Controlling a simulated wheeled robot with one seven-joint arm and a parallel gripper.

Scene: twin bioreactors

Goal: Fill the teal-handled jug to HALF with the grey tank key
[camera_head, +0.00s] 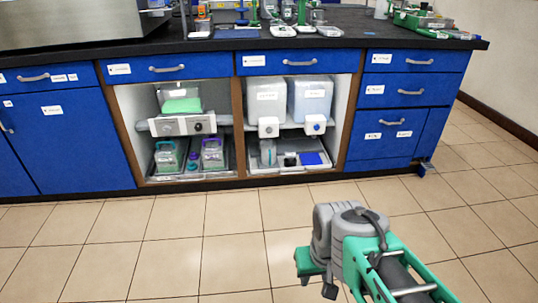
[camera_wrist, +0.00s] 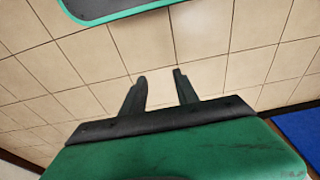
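The jug with the teal handle (camera_head: 166,158) stands in the tray on the low left shelf of the open cabinet. A similar jug with a purple handle (camera_head: 212,155) stands to its right. Two whitish tanks, left (camera_head: 266,98) and right (camera_head: 311,98), sit on the upper right shelf, with white tap blocks (camera_head: 268,127) in front. I cannot pick out the grey tank key for sure. My gripper (camera_head: 318,278) is over the open floor, well away from the cabinet. In the wrist view its two dark fingers (camera_wrist: 159,78) are apart, with nothing between them.
Small purple and teal pieces (camera_head: 193,160) lie between the jugs. A tray below the tanks holds small items and a blue pad (camera_head: 312,158). A grey unit with knobs (camera_head: 183,125) bears a green-filled container. A wooden divider (camera_head: 238,130) separates the bays. The tiled floor (camera_head: 180,240) is clear.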

